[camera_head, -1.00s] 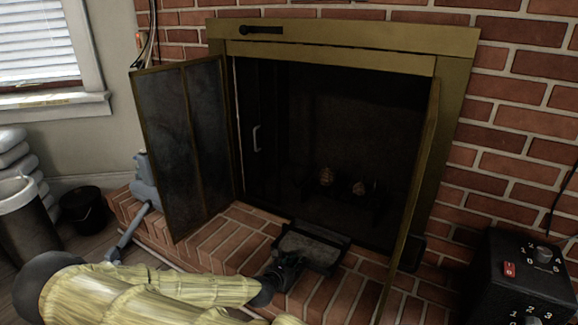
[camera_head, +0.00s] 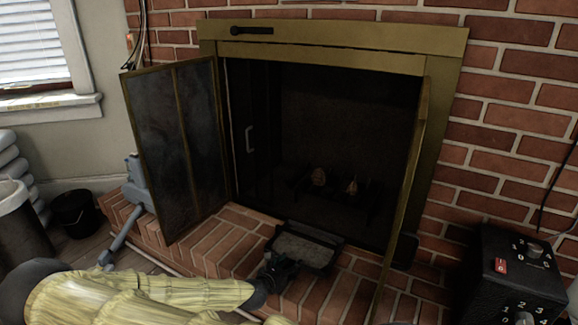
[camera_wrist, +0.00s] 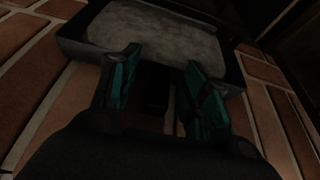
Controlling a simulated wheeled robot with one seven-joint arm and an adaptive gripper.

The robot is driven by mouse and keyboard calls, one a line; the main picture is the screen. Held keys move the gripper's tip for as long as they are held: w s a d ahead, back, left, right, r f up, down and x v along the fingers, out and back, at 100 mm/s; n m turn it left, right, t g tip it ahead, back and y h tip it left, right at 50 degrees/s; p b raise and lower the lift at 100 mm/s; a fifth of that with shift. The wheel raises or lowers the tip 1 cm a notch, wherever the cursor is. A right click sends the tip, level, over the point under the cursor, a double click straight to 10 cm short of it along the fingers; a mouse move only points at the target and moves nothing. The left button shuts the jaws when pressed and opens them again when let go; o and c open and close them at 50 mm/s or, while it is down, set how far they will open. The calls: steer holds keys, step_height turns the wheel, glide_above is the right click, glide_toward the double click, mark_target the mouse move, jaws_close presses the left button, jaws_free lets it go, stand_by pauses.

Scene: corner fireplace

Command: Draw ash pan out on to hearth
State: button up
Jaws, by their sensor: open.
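The ash pan (camera_head: 308,249) is a shallow dark tray of grey ash, lying on the brick hearth (camera_head: 215,240) in front of the firebox opening. Its far edge is close to the opening. In the wrist view the ash pan (camera_wrist: 235,72) fills the top, with its near wall towards me. My gripper (camera_head: 278,262) is at the pan's near left side. In the wrist view my gripper (camera_wrist: 160,85) is open, with green-faced fingers on both sides of a dark block that seems to be the pan's handle (camera_wrist: 153,88). Whether the fingers touch it is too dark to tell.
Glazed fireplace doors stand open at left (camera_head: 175,145) and right (camera_head: 408,190). A grate (camera_head: 340,190) is inside the firebox. A black box with dials (camera_head: 520,270) stands at right. A grey tool (camera_head: 135,195), a black bucket (camera_head: 75,212) and a bin (camera_head: 22,235) are at left.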

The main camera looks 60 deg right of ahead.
steer(key=v, duration=1.1)
steer(key=shift+a, duration=0.35)
steer(key=shift+r, duration=0.1)
steer(key=s+a+f+m+y+p, duration=0.2)
steer(key=s+a+f+m+y, duration=0.4)
steer(key=s+a+f+m, duration=0.4)
steer(key=s+a+f+m+g+y+p, duration=0.1)
steer(key=s+a+f+m+y, duration=0.25)
steer(key=a, duration=0.55)
steer(key=s+a+m+y, duration=0.35)
steer(key=a+m, duration=0.25)
steer(key=a, duration=0.3)
step_height(320, 180, up, 38)
steer(key=p, duration=3.8)
steer(key=shift+a, duration=0.3)
steer(key=shift+w, duration=0.1)
